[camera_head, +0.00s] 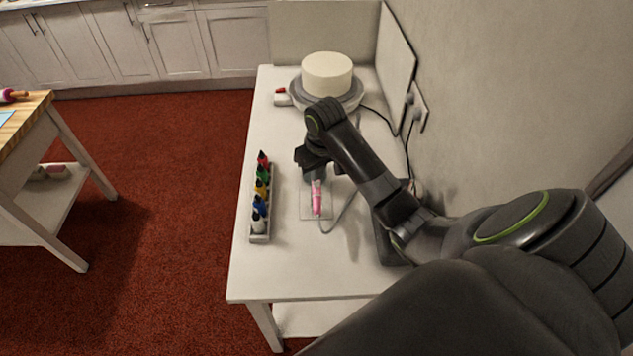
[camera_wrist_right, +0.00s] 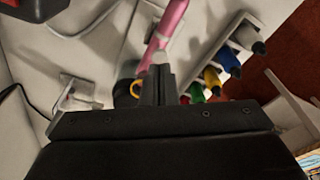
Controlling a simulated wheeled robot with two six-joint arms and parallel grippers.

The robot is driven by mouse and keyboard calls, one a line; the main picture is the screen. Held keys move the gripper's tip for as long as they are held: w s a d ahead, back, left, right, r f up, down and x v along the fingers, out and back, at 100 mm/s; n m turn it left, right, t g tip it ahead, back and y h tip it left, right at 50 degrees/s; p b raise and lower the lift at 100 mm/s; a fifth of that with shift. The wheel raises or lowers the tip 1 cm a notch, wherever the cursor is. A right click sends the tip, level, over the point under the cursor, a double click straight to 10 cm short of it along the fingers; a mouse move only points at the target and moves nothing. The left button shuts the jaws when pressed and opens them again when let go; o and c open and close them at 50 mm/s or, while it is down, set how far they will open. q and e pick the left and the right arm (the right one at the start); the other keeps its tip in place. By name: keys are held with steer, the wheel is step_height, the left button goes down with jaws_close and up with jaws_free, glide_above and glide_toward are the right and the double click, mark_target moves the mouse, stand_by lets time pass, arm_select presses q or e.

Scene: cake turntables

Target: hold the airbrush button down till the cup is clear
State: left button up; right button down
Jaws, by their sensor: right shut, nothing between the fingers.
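The pink airbrush (camera_head: 317,200) lies on a small pale stand on the white table, with a grey hose curving away from it. It also shows in the right wrist view (camera_wrist_right: 168,24), passing just beyond my fingertips. My left gripper is not in view.
A rack (camera_head: 260,237) of several coloured bottles stands left of the airbrush. A white cake (camera_head: 327,74) sits on a turntable (camera_head: 351,98) at the back, beside a small white box with a red button (camera_head: 281,91). A wall socket (camera_head: 418,107) with cables is at the right.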

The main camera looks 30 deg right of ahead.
mark_target(316, 189)
steer(key=shift+f+b, duration=0.35)
steer(key=shift+f, duration=0.8)
stand_by(6.8)
